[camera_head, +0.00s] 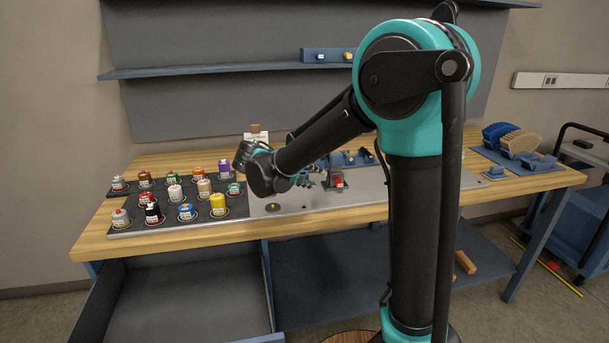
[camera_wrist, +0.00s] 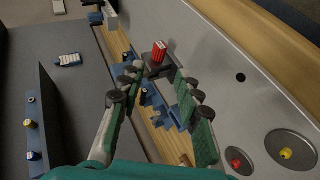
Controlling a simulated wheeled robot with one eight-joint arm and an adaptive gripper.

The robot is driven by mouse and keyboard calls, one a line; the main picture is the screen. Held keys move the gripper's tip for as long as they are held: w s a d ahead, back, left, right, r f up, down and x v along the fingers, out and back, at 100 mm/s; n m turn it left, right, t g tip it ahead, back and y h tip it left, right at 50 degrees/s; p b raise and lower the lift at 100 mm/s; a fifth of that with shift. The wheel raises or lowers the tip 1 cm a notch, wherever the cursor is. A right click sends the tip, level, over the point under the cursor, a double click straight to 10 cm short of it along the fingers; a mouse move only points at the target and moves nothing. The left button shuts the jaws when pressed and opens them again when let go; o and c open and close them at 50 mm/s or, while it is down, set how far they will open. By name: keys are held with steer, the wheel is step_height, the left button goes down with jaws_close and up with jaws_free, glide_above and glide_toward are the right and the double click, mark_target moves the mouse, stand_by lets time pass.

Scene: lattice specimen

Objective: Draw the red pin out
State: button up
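A small red piece (camera_wrist: 235,162) sits in a round metal recess in the pale plate, at the lower right of the wrist view. A red block with pale stripes (camera_wrist: 159,51) sits on a dark grey holder (camera_wrist: 157,66) beyond my fingertips; it also shows in the head view (camera_head: 338,181). I cannot tell for certain which red thing is the pin. My gripper (camera_wrist: 154,80) is open, with nothing between its green-padded fingers. It hangs above the bench, apart from both red things. In the head view my gripper (camera_head: 309,177) is small and partly hidden by my arm.
A yellow piece (camera_wrist: 286,154) sits in a larger round recess beside the small red one. Several coloured-cap jars stand on a dark tray (camera_head: 122,232) at the bench's left. Blue fixtures (camera_wrist: 155,104) lie under my gripper. A shelf (camera_head: 200,70) runs behind the bench.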

mark_target(337, 183)
steer(key=x, duration=1.2)
steer(key=shift+d, duration=0.1)
steer(key=shift+c, duration=0.5)
jaws_close()
